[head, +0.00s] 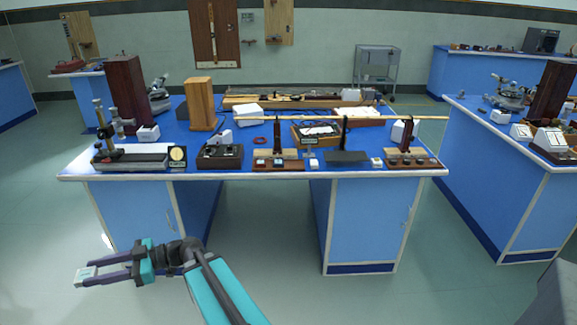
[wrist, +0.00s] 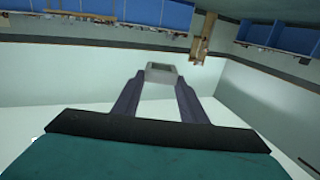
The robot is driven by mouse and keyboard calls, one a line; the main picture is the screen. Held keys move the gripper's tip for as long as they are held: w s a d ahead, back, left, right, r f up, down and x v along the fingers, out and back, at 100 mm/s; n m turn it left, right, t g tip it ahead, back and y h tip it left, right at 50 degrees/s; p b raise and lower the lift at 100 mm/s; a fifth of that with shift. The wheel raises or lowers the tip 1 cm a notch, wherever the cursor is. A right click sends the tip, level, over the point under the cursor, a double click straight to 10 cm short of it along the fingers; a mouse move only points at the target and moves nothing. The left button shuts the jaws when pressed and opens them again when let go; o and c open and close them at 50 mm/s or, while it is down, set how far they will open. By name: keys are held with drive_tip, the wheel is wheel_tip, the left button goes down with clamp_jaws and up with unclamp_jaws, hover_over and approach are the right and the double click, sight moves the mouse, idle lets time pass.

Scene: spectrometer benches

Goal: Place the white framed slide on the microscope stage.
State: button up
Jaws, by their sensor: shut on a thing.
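The white framed slide (head: 85,277) is held out at the tips of my gripper (head: 98,275), low over the floor at the lower left of the head view. In the wrist view the slide (wrist: 161,67) sits between the two dark fingertips (wrist: 160,76), its pale frame around a darker window. The jaws are shut on it. One microscope (head: 159,95) stands at the back left of the middle bench, partly hidden by a dark red box. Another microscope (head: 509,93) stands on the right bench. Neither stage shows clearly at this size.
The middle blue bench (head: 270,176) is crowded with instruments along its front edge. A tall dark red box (head: 127,92) and a wooden block (head: 201,104) stand at its left. A long wooden rod (head: 425,117) overhangs its right side. Floor is open between this bench and the right bench (head: 500,180).

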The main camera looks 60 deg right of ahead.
drive_tip(key=w+d+r+m+t+h, duration=0.25)
drive_tip(key=d+m+h, duration=0.2)
drive_tip(key=d, duration=0.85)
drive_tip(key=w+d+r+m+t+h, duration=0.2)
drive_tip(key=w+d+m+t+h, duration=0.3)
drive_tip(key=d, duration=0.9)
drive_tip(key=w+d+r+m+h, duration=0.25)
drive_tip(key=d+h, duration=0.35)
drive_tip(key=d, duration=0.7)
drive_tip(key=s+d+m+g+h, duration=0.2)
drive_tip(key=s+d, duration=0.4)
drive_tip(key=d, duration=0.7)
drive_tip(key=s+d+f+m+g+h, duration=0.1)
drive_tip(key=s+d+m+g+h, duration=0.2)
drive_tip(key=s+d+h, duration=0.4)
drive_tip(key=s+d+m+g+h, duration=0.2)
drive_tip(key=s+d+m+h, duration=0.2)
drive_tip(key=d, duration=1.6)
drive_tip(key=shift+s+d+f+m+h, duration=0.15)
drive_tip(key=shift+s+d+m+h, duration=0.25)
drive_tip(key=shift+s, duration=0.85)
drive_tip(key=shift+f, duration=0.1)
drive_tip(key=shift+a+f+b, duration=0.1)
drive_tip(key=shift+f+b, duration=0.75)
drive_tip(key=shift+f, duration=1.55)
